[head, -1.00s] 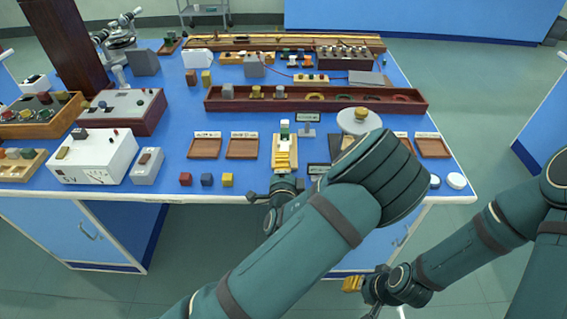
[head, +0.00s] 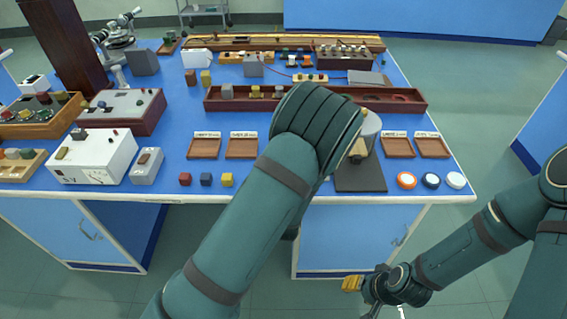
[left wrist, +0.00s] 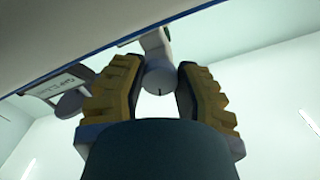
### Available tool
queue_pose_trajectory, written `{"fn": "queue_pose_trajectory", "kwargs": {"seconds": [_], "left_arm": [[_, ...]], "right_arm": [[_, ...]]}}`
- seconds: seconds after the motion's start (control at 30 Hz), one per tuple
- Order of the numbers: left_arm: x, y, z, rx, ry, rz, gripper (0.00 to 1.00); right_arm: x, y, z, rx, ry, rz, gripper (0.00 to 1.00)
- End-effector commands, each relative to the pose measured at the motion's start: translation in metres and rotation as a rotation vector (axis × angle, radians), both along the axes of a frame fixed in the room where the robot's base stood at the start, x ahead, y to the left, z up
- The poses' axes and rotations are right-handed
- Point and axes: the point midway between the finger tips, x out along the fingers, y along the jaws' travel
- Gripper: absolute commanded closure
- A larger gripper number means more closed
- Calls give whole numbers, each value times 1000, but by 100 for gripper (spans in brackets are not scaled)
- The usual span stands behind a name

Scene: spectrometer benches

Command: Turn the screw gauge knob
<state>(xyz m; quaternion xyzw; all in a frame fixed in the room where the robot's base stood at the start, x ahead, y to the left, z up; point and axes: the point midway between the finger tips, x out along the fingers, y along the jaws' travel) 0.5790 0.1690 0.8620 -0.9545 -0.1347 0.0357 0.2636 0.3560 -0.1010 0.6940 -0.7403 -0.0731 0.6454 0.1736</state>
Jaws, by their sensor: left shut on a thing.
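In the left wrist view, a pale grey round knob (left wrist: 159,77) with a short dark mark sits between the yellow ridged fingers of my left gripper (left wrist: 160,88). The gripper is shut on this knob, and a grey stem joins the knob's upper end.
The blue bench top (head: 250,195) holds small trays (head: 205,149), three small cubes (head: 206,180), three round discs (head: 431,181) and a dark mat (head: 360,178). A white meter box (head: 95,155) stands at left. A long wooden tray (head: 235,104) lies behind.

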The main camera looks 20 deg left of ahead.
Motion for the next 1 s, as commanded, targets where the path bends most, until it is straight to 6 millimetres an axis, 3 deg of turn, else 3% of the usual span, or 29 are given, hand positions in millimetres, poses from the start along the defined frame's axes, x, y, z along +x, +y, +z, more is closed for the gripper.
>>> {"fn": "queue_pose_trajectory", "kwargs": {"seconds": [0.43, 1.0], "left_arm": [[0, 2, -1, -277, -78, 5, 100], [0, 0, -3, -345, -93, 3, 100]], "right_arm": [[0, 0, 0, 0, 0, 0, 53], [0, 0, 0, 0, 0, 0, 53]]}}
